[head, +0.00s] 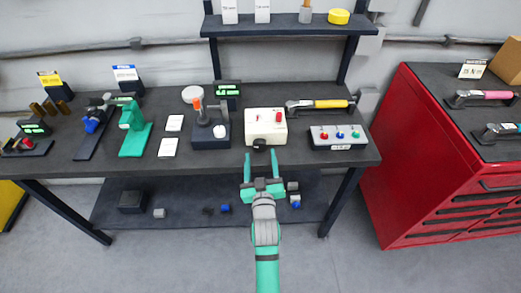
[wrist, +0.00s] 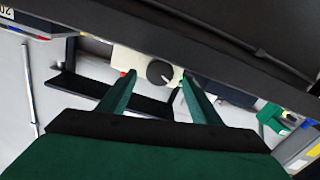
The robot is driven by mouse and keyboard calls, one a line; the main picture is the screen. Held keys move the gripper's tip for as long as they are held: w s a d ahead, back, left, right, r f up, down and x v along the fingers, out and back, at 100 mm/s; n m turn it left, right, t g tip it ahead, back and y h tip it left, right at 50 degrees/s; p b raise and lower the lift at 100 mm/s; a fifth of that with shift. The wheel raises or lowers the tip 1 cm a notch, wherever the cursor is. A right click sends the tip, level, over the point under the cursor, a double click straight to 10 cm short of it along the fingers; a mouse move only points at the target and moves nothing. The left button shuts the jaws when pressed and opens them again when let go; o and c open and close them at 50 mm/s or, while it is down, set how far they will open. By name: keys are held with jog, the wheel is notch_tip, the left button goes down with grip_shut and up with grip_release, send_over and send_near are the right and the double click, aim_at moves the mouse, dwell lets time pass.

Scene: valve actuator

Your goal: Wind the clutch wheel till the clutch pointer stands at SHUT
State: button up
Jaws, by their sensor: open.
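A cream box (head: 266,127) with a red part on its top stands at the front edge of the dark workbench. A round black knob (head: 259,145), which looks like the clutch wheel, sits on its front side. The knob shows in the wrist view (wrist: 160,73) between and beyond my fingertips. My gripper (head: 260,158) is open and empty, just in front of the knob. In the wrist view its two green fingers (wrist: 158,80) point towards the knob, one on each side. I cannot make out the clutch pointer or any SHUT mark.
Left of the box stands a dark joystick unit (head: 211,134); right of it are a yellow-handled tool (head: 325,104) and a button panel (head: 338,137). A lower shelf (head: 175,213) holds small blocks. A red cabinet (head: 425,170) stands right. The floor in front is clear.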

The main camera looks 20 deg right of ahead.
aim_at(260, 148)
jog(key=shift+x, duration=2.2)
jog(key=shift+a, duration=0.1)
jog(key=c, duration=1.1)
